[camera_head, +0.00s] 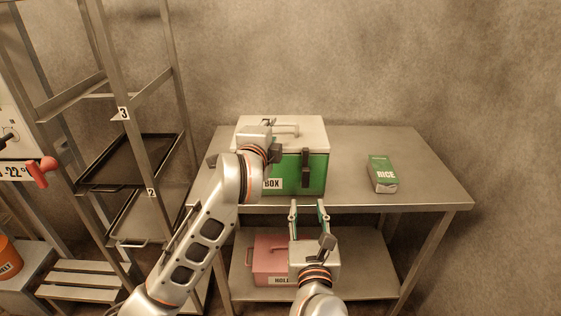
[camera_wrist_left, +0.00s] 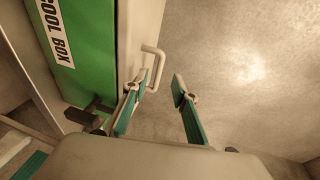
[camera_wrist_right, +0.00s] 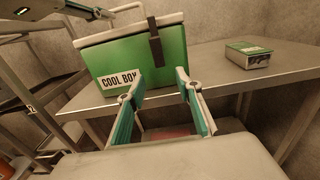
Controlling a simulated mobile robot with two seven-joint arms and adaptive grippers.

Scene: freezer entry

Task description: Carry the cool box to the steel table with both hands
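The cool box (camera_head: 313,172), green with a pale lid and a dark front latch, stands upright on the steel table (camera_head: 428,183). Its lettered side also shows in the left wrist view (camera_wrist_left: 85,50) and the right wrist view (camera_wrist_right: 135,57). My left gripper (camera_wrist_left: 160,82) is open and empty beside the lid; one finger overlaps the pale lid handle (camera_wrist_left: 161,62), and I cannot tell if they touch. In the head view the left arm hides the box's left part. My right gripper (camera_head: 309,203) is open and empty, in front of the box and apart from it.
A green rice box (camera_head: 382,174) stands on the table right of the cool box. A pink lettered box (camera_head: 268,256) sits on the lower shelf. A rack with dark trays (camera_head: 135,160) stands close on the left. The table's right side is mostly clear.

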